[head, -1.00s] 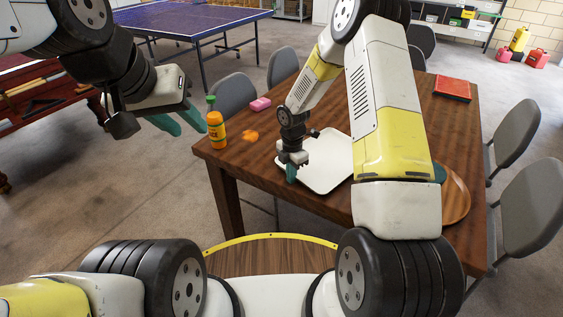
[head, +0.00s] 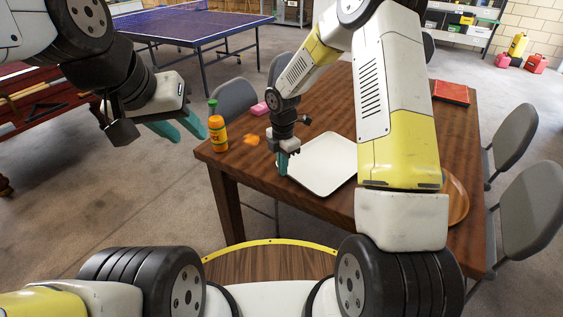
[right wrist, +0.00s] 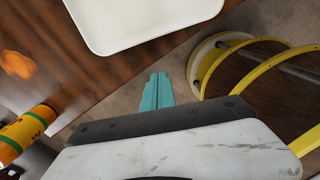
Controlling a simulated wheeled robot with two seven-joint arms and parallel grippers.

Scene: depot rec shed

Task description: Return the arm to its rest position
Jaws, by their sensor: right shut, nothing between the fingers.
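My right gripper (head: 282,164) has teal fingers pointing down over the wooden table (head: 233,172), beside the left edge of the white tray (head: 318,168). Its fingers also show in the right wrist view (right wrist: 157,92), pressed together and empty. The tray looks empty where I see it; my right arm hides part of its right side. My left gripper (head: 178,128) is left of the table, its teal fingers spread apart with nothing between them.
An orange bottle (head: 218,134) with a green cap stands at the table's left corner, near an orange patch (head: 252,139) and a pink block (head: 260,109). A red item (head: 451,92) lies at the far right. A brown round plate (head: 457,200) is partly behind my right arm. Grey chairs (head: 512,142) surround the table.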

